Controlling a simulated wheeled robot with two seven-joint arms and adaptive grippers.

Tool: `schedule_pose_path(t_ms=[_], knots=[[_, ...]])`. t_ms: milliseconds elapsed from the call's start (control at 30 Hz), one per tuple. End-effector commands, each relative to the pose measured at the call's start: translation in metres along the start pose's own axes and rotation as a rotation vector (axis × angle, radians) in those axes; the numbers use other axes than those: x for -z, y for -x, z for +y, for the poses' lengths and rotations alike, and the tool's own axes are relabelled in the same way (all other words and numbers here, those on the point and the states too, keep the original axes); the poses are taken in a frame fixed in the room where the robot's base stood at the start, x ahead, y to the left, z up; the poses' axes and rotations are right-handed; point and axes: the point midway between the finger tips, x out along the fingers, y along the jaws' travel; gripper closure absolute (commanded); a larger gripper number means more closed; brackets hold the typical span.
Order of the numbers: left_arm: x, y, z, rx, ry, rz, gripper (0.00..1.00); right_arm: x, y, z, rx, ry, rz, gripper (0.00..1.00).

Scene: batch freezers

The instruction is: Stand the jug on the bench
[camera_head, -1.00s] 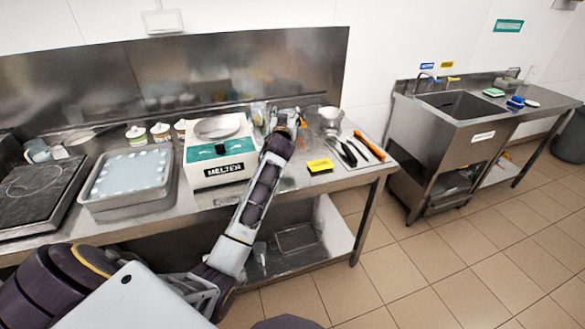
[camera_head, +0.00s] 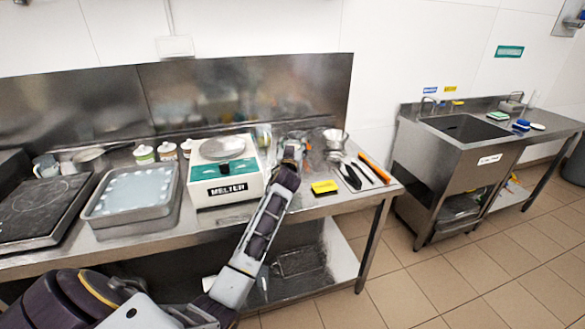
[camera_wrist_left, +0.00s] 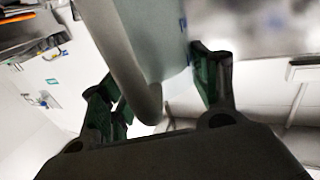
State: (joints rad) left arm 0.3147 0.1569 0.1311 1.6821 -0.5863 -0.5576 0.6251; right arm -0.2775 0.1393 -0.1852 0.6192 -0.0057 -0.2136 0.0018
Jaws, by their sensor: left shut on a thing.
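My left gripper (camera_head: 293,150) is over the back of the steel bench (camera_head: 345,201), just right of the white melter. In the left wrist view, its dark green fingers (camera_wrist_left: 165,88) are shut on the jug (camera_wrist_left: 168,40). The jug shows as a pale, smooth body with a grey curved strip in front that looks like its handle. In the head view, the arm and clutter hide most of the jug. I cannot tell whether its base touches the bench. My right gripper is out of view.
The melter (camera_head: 226,183) stands close left of my arm. A steel funnel-shaped vessel (camera_head: 335,140), a yellow block (camera_head: 324,187) and dark- and orange-handled tools (camera_head: 373,167) lie to the right. A steel tray (camera_head: 129,215) and a hob (camera_head: 40,210) fill the left. A sink unit (camera_head: 440,170) stands apart.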

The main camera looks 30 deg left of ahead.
Motion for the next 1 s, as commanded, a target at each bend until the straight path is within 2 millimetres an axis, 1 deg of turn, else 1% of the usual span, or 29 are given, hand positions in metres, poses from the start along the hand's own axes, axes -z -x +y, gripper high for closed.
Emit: schedule_pose_path(t_ms=[33, 100, 233, 333, 700, 767, 1000], knots=[[-0.008, 0.000, 0.000, 0.000, 0.000, 0.000, 1.00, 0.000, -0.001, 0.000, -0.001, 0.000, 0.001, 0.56], [-0.018, 0.000, 0.000, 0.000, 0.000, -0.001, 1.00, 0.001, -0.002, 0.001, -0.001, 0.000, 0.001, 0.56], [-0.030, 0.000, 0.000, 0.000, 0.000, 0.001, 1.00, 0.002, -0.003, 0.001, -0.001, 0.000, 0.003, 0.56], [-0.033, 0.000, 0.000, 0.000, 0.001, 0.002, 1.00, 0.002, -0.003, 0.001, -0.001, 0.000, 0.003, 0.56], [-0.036, 0.000, 0.000, 0.000, 0.001, 0.002, 1.00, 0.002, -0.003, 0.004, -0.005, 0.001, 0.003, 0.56], [-0.039, 0.000, 0.000, 0.000, 0.000, 0.002, 1.00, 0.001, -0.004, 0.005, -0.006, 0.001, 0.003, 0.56], [-0.064, 0.000, 0.000, 0.001, 0.001, 0.001, 1.00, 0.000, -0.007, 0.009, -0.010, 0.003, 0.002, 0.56]])
